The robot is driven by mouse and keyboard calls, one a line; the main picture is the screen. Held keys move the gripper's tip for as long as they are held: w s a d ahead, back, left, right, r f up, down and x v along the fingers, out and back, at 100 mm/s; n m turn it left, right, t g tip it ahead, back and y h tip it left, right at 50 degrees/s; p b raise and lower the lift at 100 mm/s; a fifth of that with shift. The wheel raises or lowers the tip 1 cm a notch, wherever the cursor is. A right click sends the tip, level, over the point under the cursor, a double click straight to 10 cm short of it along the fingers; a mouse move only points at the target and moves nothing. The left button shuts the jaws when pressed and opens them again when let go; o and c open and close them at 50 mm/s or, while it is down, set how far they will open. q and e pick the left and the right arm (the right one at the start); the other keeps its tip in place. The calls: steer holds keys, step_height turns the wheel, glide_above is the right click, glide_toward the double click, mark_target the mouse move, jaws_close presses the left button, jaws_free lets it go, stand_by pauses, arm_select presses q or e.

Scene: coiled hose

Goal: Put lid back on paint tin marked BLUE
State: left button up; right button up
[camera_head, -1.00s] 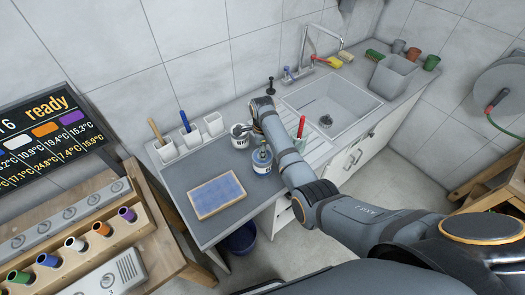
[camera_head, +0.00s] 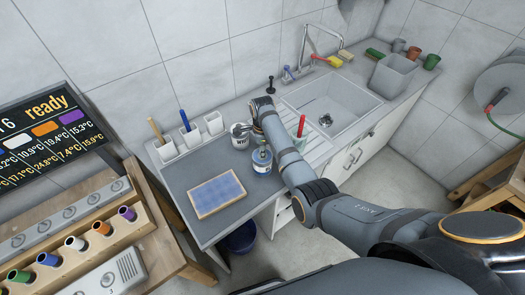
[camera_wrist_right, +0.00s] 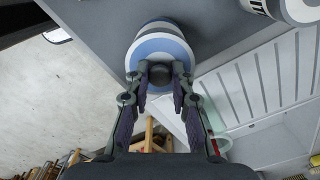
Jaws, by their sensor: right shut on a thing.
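The paint tin with the blue band (camera_head: 262,166) stands near the front edge of the counter; its label is too small to read. A blue lid (camera_wrist_right: 152,48) with a dark round knob (camera_wrist_right: 180,75) is over its top in the right wrist view. I cannot tell whether any gap is left under the lid. My right gripper (camera_wrist_right: 161,76) is shut on the lid's knob. In the head view my right arm mostly hides this gripper. My left gripper is not in view.
A white tin (camera_head: 240,140) with black lettering stands behind and left of the blue one. White holders (camera_head: 191,138) line the back. The sink (camera_head: 330,107) and drainboard are to the right, with a red-handled tool (camera_head: 302,125).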

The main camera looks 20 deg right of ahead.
steer(key=o, duration=1)
steer(key=o, duration=0.5)
steer(key=shift+r, duration=0.1)
steer(key=shift+r, duration=3.45)
jaws_close()
